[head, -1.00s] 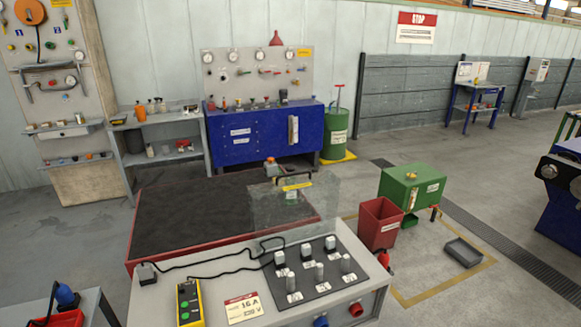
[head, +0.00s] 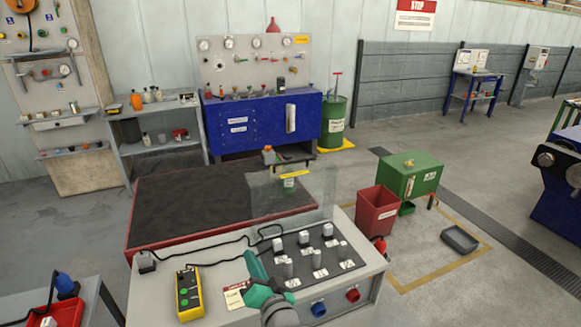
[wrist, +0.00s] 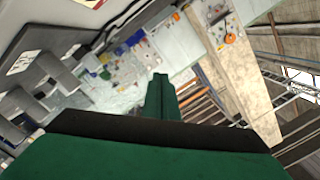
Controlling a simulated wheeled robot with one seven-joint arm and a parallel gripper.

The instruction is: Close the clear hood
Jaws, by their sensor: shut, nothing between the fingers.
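The clear hood (head: 318,203) stands raised, roughly upright, at the back of the grey switch box in the head view. A black handle (head: 292,162) and a yellow label (head: 295,174) are on its upper edge. The black panel with several grey switches (head: 318,258) lies uncovered in front of it. My gripper (head: 250,257), green, is over the front of the box, left of the switches and apart from the hood. Its fingers are shut and empty; they also show in the wrist view (wrist: 158,77). My gripper hides part of the white rating label (head: 234,298).
A yellow pendant (head: 189,293) with green buttons lies on the box at left, with a black cable behind it. A dark-topped, red-edged table (head: 195,207) lies beyond. A red bin (head: 377,214) and green cabinet (head: 410,176) stand to the right.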

